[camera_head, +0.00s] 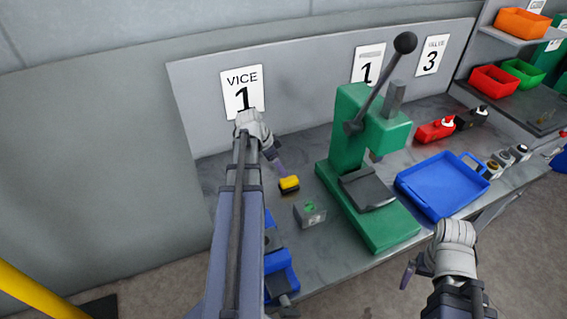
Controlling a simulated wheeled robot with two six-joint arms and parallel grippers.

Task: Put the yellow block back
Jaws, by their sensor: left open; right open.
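A small yellow block (289,183) with a dark lower part lies on the grey bench top, left of the green press. My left gripper (278,163) is just above and left of the block, with one finger seen close to it. It is open, and I cannot tell whether it touches the block. The other finger is hidden by the arm. My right gripper (409,272) is open and empty in front of the bench, at the lower right.
The green press (346,137) with its lever stands mid-bench. A small grey box (310,213) is before the block. A blue vice (281,270) is partly behind my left arm. A blue tray (440,187) and a red item (435,130) are at the right.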

